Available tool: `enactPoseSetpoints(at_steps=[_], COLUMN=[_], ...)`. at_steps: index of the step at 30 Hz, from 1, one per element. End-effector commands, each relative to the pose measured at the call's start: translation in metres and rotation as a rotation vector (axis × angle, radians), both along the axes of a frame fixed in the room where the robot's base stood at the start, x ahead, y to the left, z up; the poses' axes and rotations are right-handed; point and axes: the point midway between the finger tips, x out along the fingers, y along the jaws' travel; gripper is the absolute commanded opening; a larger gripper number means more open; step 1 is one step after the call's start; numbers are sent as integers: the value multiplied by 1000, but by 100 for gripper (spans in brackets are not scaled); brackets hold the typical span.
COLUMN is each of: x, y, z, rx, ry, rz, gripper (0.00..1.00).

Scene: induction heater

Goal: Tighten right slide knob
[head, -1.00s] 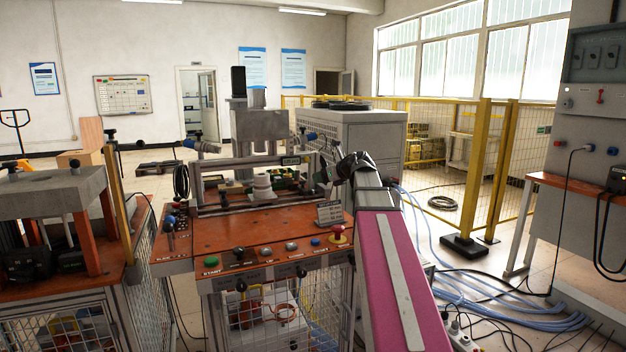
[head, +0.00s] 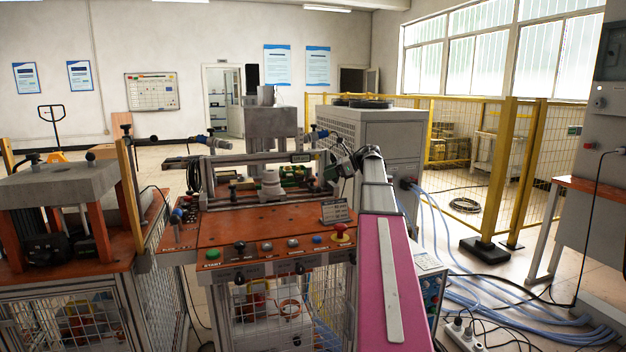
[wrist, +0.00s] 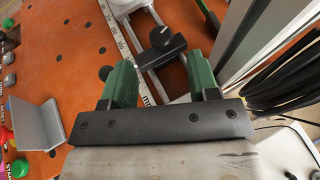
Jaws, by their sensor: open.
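A black round knob (wrist: 162,39) with a light pointer mark sits on a black clamp block on the metal slide rails in the wrist view. I take it for the right slide knob. My gripper (wrist: 158,62) has two green fingers spread apart and nothing between their tips. The knob lies just beyond the gap, apart from both fingers as far as I can tell. In the head view my gripper (head: 335,172) is at the right end of the machine's slide fixture (head: 270,184); my arm hides the knob there.
A metal ruler strip (wrist: 117,32) runs beside the rails. A grey angled sign (wrist: 40,125) stands on the orange table (head: 235,228). Black hoses (wrist: 285,80) hang at the right. Push buttons (head: 265,247) line the front edge.

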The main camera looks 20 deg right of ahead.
Motion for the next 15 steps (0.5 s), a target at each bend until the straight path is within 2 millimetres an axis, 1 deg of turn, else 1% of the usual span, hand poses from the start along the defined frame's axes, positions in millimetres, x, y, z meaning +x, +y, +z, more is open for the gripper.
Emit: enactPoseSetpoints(at_steps=[1,6,10,15], x=[3,13,19,23], y=[9,33,45,53], z=[-4,-14,-20,-24], rx=[0,0,0,0], ry=[1,0,1,0], rz=[2,0,0,-2], gripper=[55,55,55,55])
